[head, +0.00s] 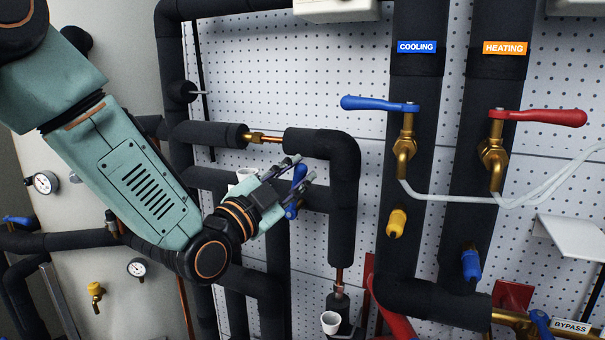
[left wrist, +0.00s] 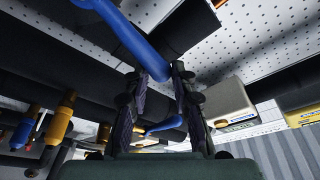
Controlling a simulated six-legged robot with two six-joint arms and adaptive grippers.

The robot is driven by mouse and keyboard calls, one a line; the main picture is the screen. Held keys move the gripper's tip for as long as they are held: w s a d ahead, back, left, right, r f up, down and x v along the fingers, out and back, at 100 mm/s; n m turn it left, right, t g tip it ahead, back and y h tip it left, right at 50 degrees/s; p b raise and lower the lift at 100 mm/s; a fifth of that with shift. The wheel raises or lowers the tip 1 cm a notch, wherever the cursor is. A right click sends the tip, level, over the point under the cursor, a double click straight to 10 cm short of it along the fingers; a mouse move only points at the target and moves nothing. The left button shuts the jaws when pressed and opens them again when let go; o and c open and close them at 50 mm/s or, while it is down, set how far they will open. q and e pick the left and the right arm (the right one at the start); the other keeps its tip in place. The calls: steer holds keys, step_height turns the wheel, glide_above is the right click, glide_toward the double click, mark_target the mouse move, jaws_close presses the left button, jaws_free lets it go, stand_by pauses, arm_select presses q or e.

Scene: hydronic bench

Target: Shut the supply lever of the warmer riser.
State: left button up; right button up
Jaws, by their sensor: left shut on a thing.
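The heating riser (head: 475,150) has an orange HEATING label, and its red lever (head: 540,117) points right, across the pipe. The cooling riser (head: 410,150) has a blue COOLING label, and its blue lever (head: 380,104) points left, across the pipe. My left gripper (head: 302,170) is left of both risers, apart from their levers in the head view. It is shut on a blue handle (head: 292,211), partly hidden by the fingers. In the left wrist view, a long blue bar (left wrist: 128,32) reaches the fingertips (left wrist: 165,75). My right gripper is out of view.
Black insulated pipes (head: 343,200) run close around my left gripper. A pale hose (head: 450,197) hangs from the two valves. A white shelf (head: 570,238) juts out at right.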

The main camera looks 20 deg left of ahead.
arm_select(q)
steer(key=shift+o, duration=0.3)
steer(key=shift+a, duration=1)
steer(key=o, duration=0.4)
steer(key=shift+d, duration=0.1)
steer(key=o, duration=0.5)
steer(key=shift+w, duration=0.1)
steer(key=shift+v, duration=3.85)
